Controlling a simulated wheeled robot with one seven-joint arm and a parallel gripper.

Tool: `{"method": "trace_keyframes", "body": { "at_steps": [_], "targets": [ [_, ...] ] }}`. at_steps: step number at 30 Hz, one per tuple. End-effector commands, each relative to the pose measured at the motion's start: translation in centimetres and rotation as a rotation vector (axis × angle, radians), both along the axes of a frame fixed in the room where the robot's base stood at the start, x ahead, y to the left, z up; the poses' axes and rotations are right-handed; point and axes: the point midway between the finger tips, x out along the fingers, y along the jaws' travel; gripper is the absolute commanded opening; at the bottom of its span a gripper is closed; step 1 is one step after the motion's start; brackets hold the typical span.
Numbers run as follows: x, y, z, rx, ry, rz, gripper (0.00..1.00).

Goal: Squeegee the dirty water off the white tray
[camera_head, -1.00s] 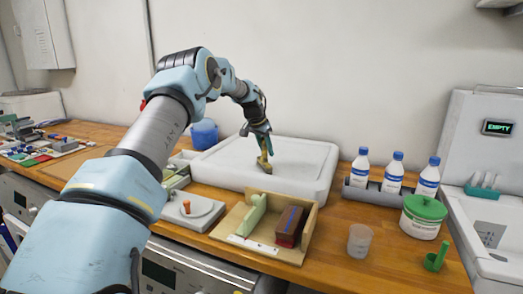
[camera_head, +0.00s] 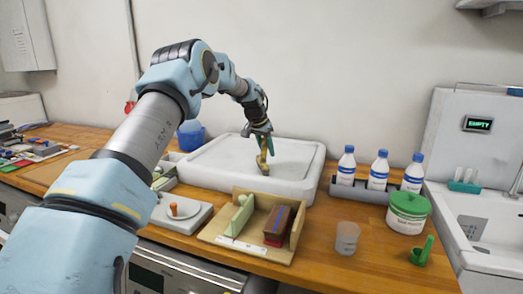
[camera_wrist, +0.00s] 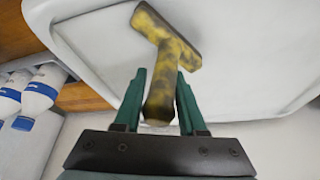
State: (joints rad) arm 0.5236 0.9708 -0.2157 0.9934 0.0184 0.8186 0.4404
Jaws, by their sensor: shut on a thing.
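The white tray (camera_head: 208,170) sits on the wooden counter against the wall, with a raised rim around a shallow floor. It also fills much of the wrist view (camera_wrist: 95,45). My gripper (camera_head: 264,134) is over the tray's middle. Its green fingers (camera_wrist: 159,97) are shut on the handle of a yellow, dark-blotched squeegee (camera_wrist: 172,45). In the head view the squeegee (camera_head: 263,162) hangs down from the fingers, its lower end at or close to the tray floor; I cannot tell if it touches. Dirty water is not clearly visible on the tray.
A wooden holder (camera_head: 272,252) with a green piece and a dark red block stands in front of the tray. A clear cup (camera_head: 347,238), a green-lidded tub (camera_head: 408,212) and white bottles (camera_head: 378,171) stand to the right. A blue container (camera_head: 192,135) is behind left.

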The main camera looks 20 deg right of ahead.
Motion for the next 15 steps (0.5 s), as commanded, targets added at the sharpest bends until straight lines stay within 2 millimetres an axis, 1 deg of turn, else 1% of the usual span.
{"method": "trace_keyframes", "body": {
  "at_steps": [1, 11, 15],
  "targets": [
    [-1.5, -0.8, -1.1, 0.007, 0.030, -0.011, 0.00],
    [-2.5, -1.8, -1.0, 0.007, 0.031, -0.010, 0.00],
    [-3.2, -2.6, -0.9, 0.008, 0.031, -0.009, 0.00]
  ]
}}
